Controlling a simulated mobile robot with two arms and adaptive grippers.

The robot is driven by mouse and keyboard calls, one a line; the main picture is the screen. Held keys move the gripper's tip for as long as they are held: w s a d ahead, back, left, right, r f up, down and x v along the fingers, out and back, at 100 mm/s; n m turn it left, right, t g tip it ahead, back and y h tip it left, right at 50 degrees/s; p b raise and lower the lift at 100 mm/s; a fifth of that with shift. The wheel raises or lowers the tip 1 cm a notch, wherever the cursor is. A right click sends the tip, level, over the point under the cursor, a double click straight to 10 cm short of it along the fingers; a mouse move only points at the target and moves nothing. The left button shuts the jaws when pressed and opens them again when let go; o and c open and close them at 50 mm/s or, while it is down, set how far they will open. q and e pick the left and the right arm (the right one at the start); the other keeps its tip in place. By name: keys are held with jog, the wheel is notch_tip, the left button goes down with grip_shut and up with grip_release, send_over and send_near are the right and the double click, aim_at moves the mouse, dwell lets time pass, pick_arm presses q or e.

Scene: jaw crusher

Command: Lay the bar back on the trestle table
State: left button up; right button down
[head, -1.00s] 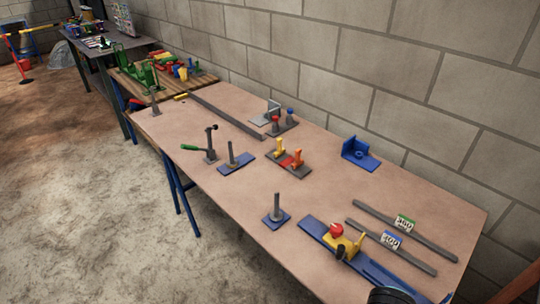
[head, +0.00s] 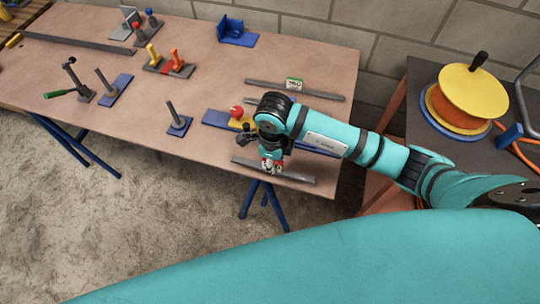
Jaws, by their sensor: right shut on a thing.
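My right gripper (head: 271,166) is shut on a dark grey flat bar (head: 295,178), gripping it near its middle. The bar lies along the front edge of the trestle table (head: 215,60), near its right end, roughly in line with that edge. I cannot tell whether it touches the tabletop or hangs just above it. Another bar behind my arm is mostly hidden. My left gripper is not in view.
A blue fixture (head: 214,118) with a red knob is partly hidden behind my right arm. A post on a blue base (head: 179,125) stands left of it. A long bar (head: 75,42) lies at the back left. A yellow reel (head: 469,92) sits on a dark table at right.

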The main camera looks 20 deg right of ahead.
jog(key=shift+w, duration=0.9)
jog(key=f, duration=0.1)
jog(key=f+p, duration=0.1)
jog(key=f, duration=0.1)
jog(key=shift+w+d+f, duration=0.1)
jog(key=shift+w+f, duration=0.1)
jog(key=shift+w, duration=0.2)
jog(key=shift+f, duration=0.15)
jog(key=shift+f, duration=0.1)
jog(key=c, duration=1.3)
grip_release()
jog(key=shift+o, duration=0.2)
jog(key=shift+r, duration=0.25)
notch_tip(320, 180, up, 12)
jog(key=b, duration=0.1)
jog(key=shift+f, duration=0.15)
